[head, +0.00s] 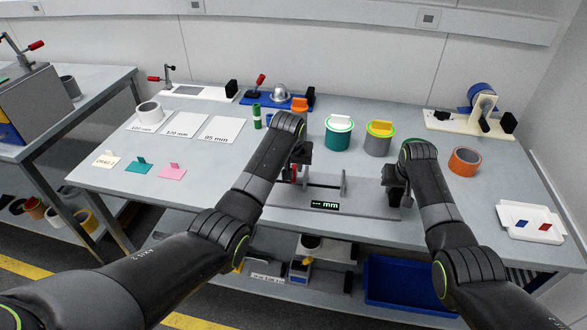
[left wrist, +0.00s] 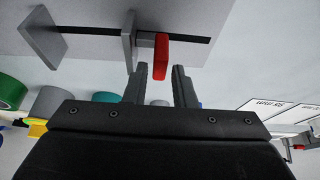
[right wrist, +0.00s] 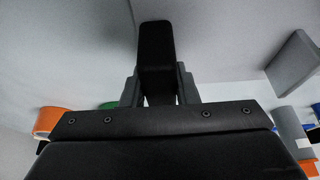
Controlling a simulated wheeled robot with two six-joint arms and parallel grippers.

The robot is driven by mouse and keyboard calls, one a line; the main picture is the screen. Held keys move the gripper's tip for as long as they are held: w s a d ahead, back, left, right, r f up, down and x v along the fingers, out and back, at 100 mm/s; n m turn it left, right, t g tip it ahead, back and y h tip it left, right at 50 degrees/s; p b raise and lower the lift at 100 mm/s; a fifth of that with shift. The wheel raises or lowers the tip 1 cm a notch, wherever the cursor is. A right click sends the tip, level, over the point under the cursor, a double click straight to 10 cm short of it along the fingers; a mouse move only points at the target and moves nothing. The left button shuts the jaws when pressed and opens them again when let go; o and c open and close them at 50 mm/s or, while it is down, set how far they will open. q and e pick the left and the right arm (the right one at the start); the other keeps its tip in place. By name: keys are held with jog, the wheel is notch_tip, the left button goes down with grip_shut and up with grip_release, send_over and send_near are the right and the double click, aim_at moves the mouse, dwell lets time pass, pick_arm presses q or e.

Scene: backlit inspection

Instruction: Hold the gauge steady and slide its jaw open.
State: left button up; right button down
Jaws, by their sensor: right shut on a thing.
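The gauge (head: 370,206) is a grey base plate with a dark slot and a small display reading "--- mm", near the table's front edge. In the left wrist view, two upright grey jaw plates stand along the slot: one far left (left wrist: 43,37) and one (left wrist: 128,38) beside the red tab (left wrist: 161,52). My left gripper (left wrist: 160,74) is open, its fingers on either side of the red tab's lower end, apart from it as far as I see. My right gripper (right wrist: 157,78) is shut on the black handle (right wrist: 156,45) at the gauge's right end.
Behind the gauge stand a teal roll (head: 337,138), a grey roll (head: 377,143) and a green roll. An orange ring (head: 464,161) and a white tray (head: 530,224) are on the right. Label cards (head: 172,171) lie left. The table left of the gauge is mostly clear.

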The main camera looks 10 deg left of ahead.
aim_at(299, 176)
pick_arm(q)
jog(key=shift+x, duration=1.4)
grip_shut()
jog(key=shift+a, duration=0.1)
